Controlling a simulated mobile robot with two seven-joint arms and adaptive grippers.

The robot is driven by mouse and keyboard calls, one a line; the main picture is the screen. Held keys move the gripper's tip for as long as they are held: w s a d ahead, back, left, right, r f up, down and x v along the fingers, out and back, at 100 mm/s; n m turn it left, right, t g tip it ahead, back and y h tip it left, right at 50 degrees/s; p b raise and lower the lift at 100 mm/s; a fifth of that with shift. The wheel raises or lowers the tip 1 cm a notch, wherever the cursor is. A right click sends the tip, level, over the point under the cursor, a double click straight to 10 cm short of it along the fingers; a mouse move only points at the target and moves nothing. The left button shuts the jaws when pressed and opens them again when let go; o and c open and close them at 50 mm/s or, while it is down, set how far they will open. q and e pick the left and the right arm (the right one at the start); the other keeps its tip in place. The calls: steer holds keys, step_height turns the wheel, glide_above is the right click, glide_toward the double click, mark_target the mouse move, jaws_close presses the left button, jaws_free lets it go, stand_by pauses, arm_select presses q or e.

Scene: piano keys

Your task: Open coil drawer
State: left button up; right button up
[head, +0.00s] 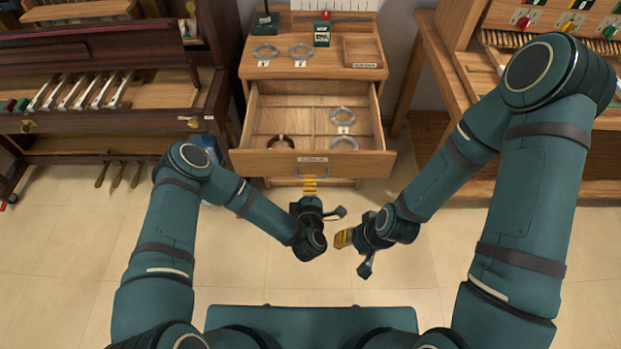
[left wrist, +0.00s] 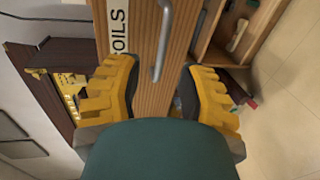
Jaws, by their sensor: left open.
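The wooden coil drawer (head: 260,162) is pulled out from its cabinet, and its inside shows from above. Its front carries a COILS label, which also shows in the left wrist view (left wrist: 119,30). Several ring-shaped coils lie in its compartments, including a brown one (head: 281,141) and a pale one (head: 342,116). My left gripper (head: 310,186) is just in front of the drawer front. In the left wrist view its yellow fingers (left wrist: 158,88) are spread apart, with the metal handle (left wrist: 162,45) ahead between them, not clasped. My right gripper (head: 343,238) is low over the floor, away from the drawer; its jaw gap is unclear.
On the cabinet top are coils (head: 265,51), a small dark green box (head: 322,30) and a shallow tray (head: 363,50). A dark piano (head: 110,52) stands left, and a wooden bench (head: 462,62) stands right. Tiled floor (head: 250,245) is clear in front.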

arm_select(q)
steer(key=shift+v, duration=1.35)
steer(key=s+a+f+m+g+h, duration=0.1)
steer(key=s+a+m+g+h, duration=0.1)
steer(key=s+a+m+g, duration=0.65)
steer(key=s+a+f+m+g+h, duration=0.25)
steer(key=s+m+g, duration=0.4)
steer(key=s, duration=0.55)
steer(key=w+d+r+m+t, duration=0.1)
steer(key=w+r, duration=0.3)
steer(key=r, duration=0.2)
steer(key=shift+w+d+y, duration=0.3)
steer(key=shift+w+y, duration=0.05)
